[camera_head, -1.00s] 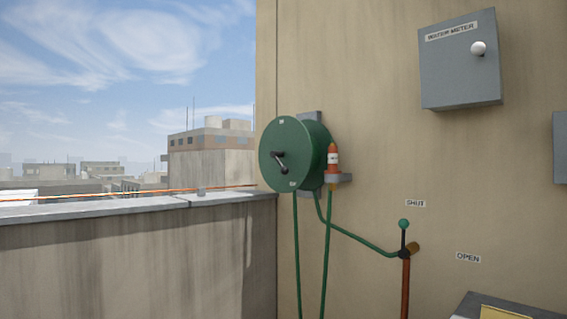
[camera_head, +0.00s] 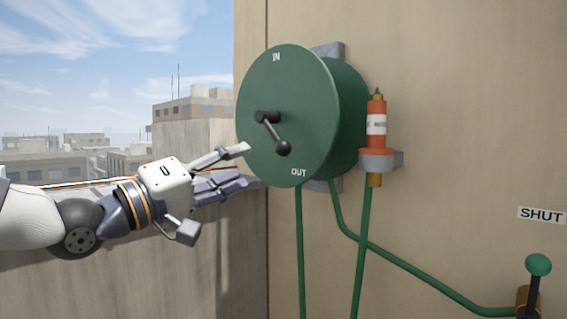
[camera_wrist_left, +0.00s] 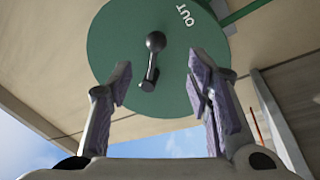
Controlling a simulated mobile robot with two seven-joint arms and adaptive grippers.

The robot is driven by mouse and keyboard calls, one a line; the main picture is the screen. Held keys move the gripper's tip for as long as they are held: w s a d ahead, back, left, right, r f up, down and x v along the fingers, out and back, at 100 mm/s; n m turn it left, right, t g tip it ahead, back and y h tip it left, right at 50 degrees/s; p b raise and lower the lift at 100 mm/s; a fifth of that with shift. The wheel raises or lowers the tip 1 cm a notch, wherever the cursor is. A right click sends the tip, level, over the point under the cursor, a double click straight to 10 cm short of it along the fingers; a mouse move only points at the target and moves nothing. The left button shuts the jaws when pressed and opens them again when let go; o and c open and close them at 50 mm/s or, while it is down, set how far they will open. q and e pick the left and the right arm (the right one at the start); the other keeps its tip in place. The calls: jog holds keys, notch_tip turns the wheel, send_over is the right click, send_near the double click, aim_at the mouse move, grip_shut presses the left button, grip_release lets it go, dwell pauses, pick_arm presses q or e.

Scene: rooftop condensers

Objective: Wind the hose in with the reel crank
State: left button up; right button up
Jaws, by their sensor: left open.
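The green hose reel (camera_head: 290,85) is fixed to the tan wall, with IN at its top and OUT near its bottom. Its dark crank (camera_head: 270,132) points down and to the right, ending in a round knob (camera_head: 283,148). My left gripper (camera_head: 243,166) is open and empty, left of the crank knob and apart from it. In the left wrist view the crank (camera_wrist_left: 152,65) shows beyond the gap between my open fingers (camera_wrist_left: 158,88). The green hose (camera_head: 300,250) hangs below the reel. The orange nozzle (camera_head: 376,108) stands upright in a grey holder (camera_head: 378,161). My right gripper is out of view.
A valve lever with a green knob (camera_head: 538,265) is at the lower right, below a SHUT label (camera_head: 541,215). A hose runs from the reel to it. A low parapet (camera_head: 120,285) runs along the left, behind my arm.

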aim_at(278, 151)
pick_arm(q)
jog(key=x, duration=0.7)
jog(key=b+x, duration=0.1)
jog(key=x, duration=0.3)
jog(key=shift+s+d, duration=0.25)
jog(key=shift+s, duration=0.05)
jog(key=shift+w+d+r, duration=0.15)
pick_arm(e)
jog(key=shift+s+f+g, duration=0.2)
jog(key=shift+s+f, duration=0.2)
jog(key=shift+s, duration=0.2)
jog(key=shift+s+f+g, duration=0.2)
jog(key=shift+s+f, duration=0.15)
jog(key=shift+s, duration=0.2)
pick_arm(q)
jog(key=shift+c, duration=0.6)
grip_shut()
